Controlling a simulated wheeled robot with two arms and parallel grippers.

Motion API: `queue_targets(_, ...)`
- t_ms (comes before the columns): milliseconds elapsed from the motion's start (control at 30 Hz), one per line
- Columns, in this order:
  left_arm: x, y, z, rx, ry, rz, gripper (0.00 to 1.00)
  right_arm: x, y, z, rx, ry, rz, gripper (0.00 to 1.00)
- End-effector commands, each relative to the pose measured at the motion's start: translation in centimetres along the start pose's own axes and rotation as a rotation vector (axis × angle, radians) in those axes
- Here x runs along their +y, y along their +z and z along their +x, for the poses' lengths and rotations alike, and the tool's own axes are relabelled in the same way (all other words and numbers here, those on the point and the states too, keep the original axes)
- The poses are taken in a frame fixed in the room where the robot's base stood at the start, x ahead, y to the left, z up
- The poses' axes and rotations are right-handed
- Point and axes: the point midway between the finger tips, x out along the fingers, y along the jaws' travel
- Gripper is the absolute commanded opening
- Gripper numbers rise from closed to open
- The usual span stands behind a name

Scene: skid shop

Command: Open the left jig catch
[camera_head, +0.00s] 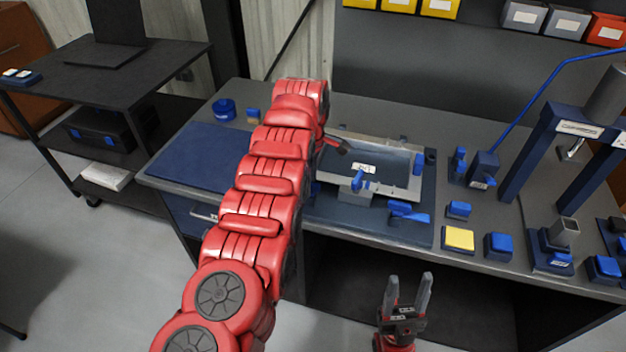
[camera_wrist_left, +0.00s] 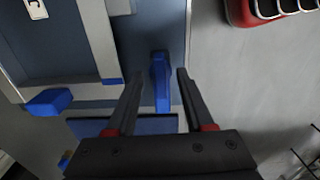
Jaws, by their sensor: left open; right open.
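The jig is a pale metal frame (camera_head: 385,192) around a dark blue panel with a white label, on the workbench. My left gripper (camera_head: 340,146) reaches over the jig's left side; my red arm covers that side in the head view. In the left wrist view, my left gripper (camera_wrist_left: 160,75) is open. A blue upright lever (camera_wrist_left: 160,82) shows between its fingers, with gaps to both sides. It seems to be the left jig catch; I cannot tell how deep it sits between the fingers. My right gripper (camera_head: 408,288) is open and empty, in front of the bench.
Other blue handles are on the jig: one at the front (camera_head: 358,181), one at the right (camera_head: 418,164). A blue tool (camera_head: 408,213) lies at the jig's front edge. A blue press frame (camera_head: 545,140) and several small blocks stand on the right. A blue mat (camera_head: 195,155) lies left.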

Motion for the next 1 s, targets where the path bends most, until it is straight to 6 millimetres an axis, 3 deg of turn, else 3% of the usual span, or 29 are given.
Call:
queue_targets(333, 0.0, 0.0, -3.0, -0.001, 0.001, 0.001, 0.53, 0.0, -0.1, 0.7, 0.000, 0.000, 0.000, 0.53)
queue_targets(733, 0.0, 0.0, -7.6, 0.000, 0.001, 0.001, 0.53, 0.1, -0.5, 3.0, 0.000, 0.000, 0.000, 0.53)
queue_targets(1000, 0.0, 0.0, -8.0, 0.000, 0.000, 0.000, 0.53, 0.1, -0.5, 3.1, 0.000, 0.000, 0.000, 0.53)
